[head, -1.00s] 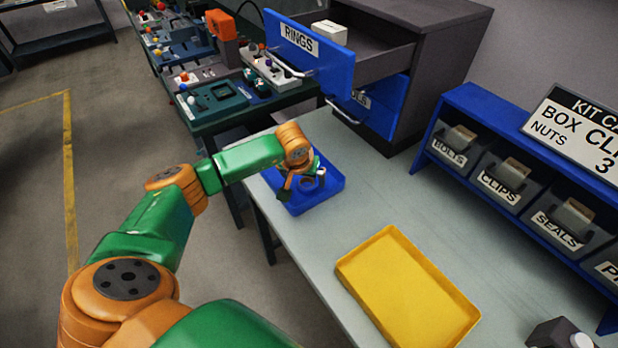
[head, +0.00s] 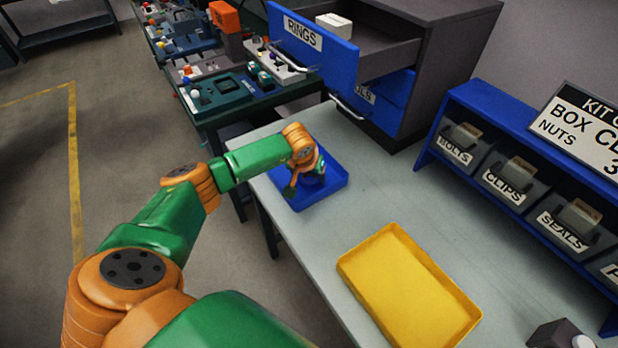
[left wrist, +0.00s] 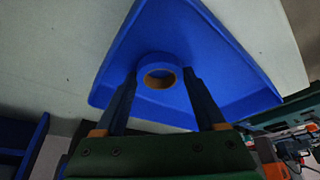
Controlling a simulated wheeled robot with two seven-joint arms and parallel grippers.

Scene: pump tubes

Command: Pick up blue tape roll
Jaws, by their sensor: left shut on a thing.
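The blue tape roll (left wrist: 158,59), with a brown inner core, is in the blue tray (left wrist: 228,75) in the left wrist view. My left gripper (left wrist: 160,76) has one finger on each side of the roll and is shut on it. In the head view the left gripper (head: 302,184) points down into the blue tray (head: 335,182). There the gripper mostly hides the roll. I cannot tell whether the roll touches the tray floor. My right gripper is not in view.
A yellow tray (head: 408,290) lies nearer on the pale table (head: 385,190). A blue rack of labelled bins (head: 510,180) stands at the right. An open blue drawer marked RINGS (head: 312,45) juts out behind the blue tray. The table between tray and rack is clear.

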